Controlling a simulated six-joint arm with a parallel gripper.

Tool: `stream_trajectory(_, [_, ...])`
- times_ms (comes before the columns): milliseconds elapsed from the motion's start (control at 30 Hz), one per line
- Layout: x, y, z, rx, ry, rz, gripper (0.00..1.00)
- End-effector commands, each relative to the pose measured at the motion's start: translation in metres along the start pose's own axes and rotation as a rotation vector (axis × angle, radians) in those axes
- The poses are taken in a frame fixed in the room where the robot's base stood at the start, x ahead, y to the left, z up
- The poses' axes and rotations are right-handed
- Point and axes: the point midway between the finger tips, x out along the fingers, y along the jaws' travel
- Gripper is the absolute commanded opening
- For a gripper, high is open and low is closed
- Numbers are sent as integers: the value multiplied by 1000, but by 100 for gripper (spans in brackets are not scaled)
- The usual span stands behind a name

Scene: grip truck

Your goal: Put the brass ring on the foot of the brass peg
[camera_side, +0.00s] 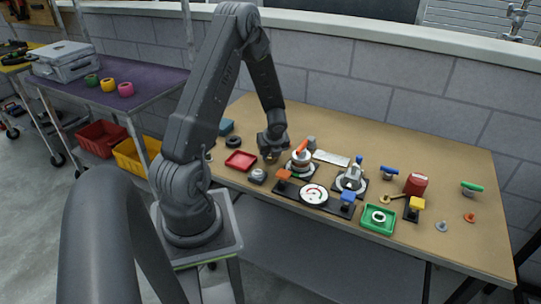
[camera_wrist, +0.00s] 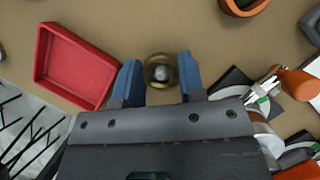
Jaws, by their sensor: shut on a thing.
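My gripper (camera_wrist: 158,80) has its two blue fingers on either side of the brass ring (camera_wrist: 149,73) and is shut on it. A round grey top (camera_wrist: 163,73) shows inside the ring's opening. I cannot tell whether this is the top of the brass peg, or how high the ring is on it. In the side view my gripper (camera_side: 272,153) points down low over the table, just right of the red tray (camera_side: 240,161). The ring is too small or hidden to make out there, and I cannot pick out the peg.
The red tray also lies left of my fingers in the wrist view (camera_wrist: 72,66). An orange-handled item (camera_wrist: 296,83) is close on the right. In the side view, a gauge board (camera_side: 314,196), a green tray (camera_side: 378,219) and a red can (camera_side: 415,184) stand rightward.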

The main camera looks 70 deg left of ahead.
Motion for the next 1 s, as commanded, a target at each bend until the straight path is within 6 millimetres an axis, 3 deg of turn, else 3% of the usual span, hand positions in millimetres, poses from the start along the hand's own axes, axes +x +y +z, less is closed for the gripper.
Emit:
stream_trajectory(933, [-142,0,60,-3,-5,-4,13])
stream_trajectory(1000, [-140,-16,53,19,1,-8,13])
